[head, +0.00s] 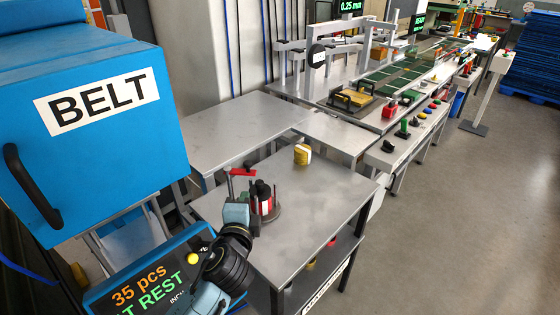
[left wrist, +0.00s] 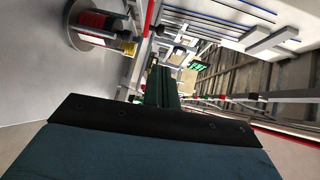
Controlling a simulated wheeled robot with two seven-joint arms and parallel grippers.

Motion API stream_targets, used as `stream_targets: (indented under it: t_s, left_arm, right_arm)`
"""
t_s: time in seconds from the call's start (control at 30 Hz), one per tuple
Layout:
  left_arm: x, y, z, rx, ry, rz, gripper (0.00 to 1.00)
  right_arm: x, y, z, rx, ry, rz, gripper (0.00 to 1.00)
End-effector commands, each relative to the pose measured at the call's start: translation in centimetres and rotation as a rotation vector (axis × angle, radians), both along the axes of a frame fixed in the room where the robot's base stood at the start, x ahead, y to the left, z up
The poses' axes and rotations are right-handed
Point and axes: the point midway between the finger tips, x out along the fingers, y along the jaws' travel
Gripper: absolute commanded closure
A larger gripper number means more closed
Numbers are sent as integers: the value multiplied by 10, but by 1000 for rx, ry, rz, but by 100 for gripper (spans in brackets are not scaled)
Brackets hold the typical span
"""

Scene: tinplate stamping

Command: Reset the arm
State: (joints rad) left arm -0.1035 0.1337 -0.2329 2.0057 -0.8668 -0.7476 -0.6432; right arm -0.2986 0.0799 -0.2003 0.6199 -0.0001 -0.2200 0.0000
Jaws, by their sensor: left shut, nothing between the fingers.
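My left arm comes in from the bottom of the head view, and its left gripper (head: 229,181) points away over the near steel table. In the left wrist view its dark fingers (left wrist: 161,86) are together, with nothing between them. The gripper is beside a black-and-red device on a round grey base (head: 265,203) and hides part of it. That device also shows at the upper left of the left wrist view (left wrist: 92,20). My right gripper is in neither view.
A blue BELT box (head: 90,150) with a black handle fills the left. A display (head: 150,280) reads "35 pcs" and "AT REST". A yellow item (head: 302,154) sits at the back of the near table (head: 325,205). A conveyor line (head: 395,80) runs behind. Grey floor is open at right.

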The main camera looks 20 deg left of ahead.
Motion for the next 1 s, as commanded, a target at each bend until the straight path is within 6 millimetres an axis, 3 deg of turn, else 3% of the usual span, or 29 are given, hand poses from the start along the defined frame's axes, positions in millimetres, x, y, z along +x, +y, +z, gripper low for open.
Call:
stream_targets:
  t_s: [0.13, 0.23, 0.43, 0.7, 0.93, 1.0]
  left_arm:
    - [-5, 1, -4, -29, 12, 11, 100]
    - [-25, 7, -21, -173, 65, 65, 100]
    - [-110, 8, -78, -671, 287, 285, 100]
    - [-202, -16, -108, -1059, 541, 519, 100]
    - [-267, -39, -110, -1248, 730, 681, 100]
    - [-260, -39, -127, -1240, 730, 682, 100]
  right_arm:
    - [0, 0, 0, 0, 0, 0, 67]
    - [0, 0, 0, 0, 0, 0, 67]
    - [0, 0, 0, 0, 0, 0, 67]
    - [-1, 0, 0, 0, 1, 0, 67]
    - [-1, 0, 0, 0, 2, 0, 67]
    - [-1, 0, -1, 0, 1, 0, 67]
